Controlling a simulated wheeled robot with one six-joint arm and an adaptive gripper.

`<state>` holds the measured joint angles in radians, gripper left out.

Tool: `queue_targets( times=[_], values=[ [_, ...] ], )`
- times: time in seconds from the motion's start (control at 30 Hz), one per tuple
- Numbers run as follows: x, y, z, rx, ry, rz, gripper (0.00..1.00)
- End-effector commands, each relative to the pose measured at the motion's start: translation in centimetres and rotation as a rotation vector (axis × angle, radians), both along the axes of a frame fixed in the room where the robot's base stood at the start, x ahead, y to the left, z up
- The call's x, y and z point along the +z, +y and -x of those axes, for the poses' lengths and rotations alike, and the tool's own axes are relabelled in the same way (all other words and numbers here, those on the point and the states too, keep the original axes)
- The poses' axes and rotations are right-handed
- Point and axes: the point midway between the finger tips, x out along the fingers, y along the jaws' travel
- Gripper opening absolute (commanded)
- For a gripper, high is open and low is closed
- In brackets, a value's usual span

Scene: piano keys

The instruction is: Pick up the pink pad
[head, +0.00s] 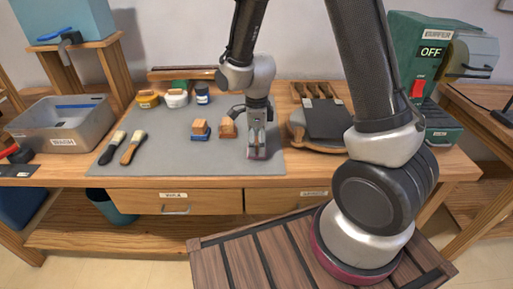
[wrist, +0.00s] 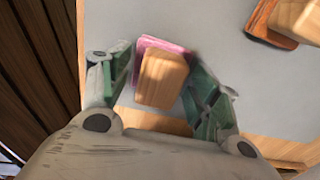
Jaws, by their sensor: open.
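The pink pad (wrist: 150,43) shows in the wrist view as a pink edge under a wooden block handle (wrist: 163,78). It lies on the grey mat (wrist: 222,45) close to the table's front edge. My gripper (wrist: 157,83) is open, with one green-padded finger on each side of the wooden handle. In the head view my gripper (head: 257,139) points down at the mat's front right, and the pink pad (head: 256,153) is mostly hidden behind the fingers. Whether the fingers touch the handle cannot be told.
An orange pad with a wooden handle (head: 228,126) and a blue one (head: 200,130) sit left of my gripper. Two brushes (head: 131,147) lie farther left. Jars (head: 176,97) stand behind. A dark board (head: 325,119) lies to the right.

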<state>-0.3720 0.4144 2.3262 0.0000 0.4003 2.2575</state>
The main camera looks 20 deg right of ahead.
Motion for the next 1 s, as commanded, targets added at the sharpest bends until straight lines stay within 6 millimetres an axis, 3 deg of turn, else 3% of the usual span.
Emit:
queue_targets(
  times=[0.03, 0.3, 0.67, 1.0],
  values=[
    [0.0, 0.0, 0.0, 0.0, 0.0, 0.0, 0.61],
    [0.0, 0.0, 0.0, 0.0, 0.0, 0.0, 0.13],
    [0.9, 0.0, 0.0, 0.0, -0.001, -0.001, 0.09],
    [7.7, 0.0, -0.1, 0.0, -0.003, -0.001, 0.09]
  ],
)
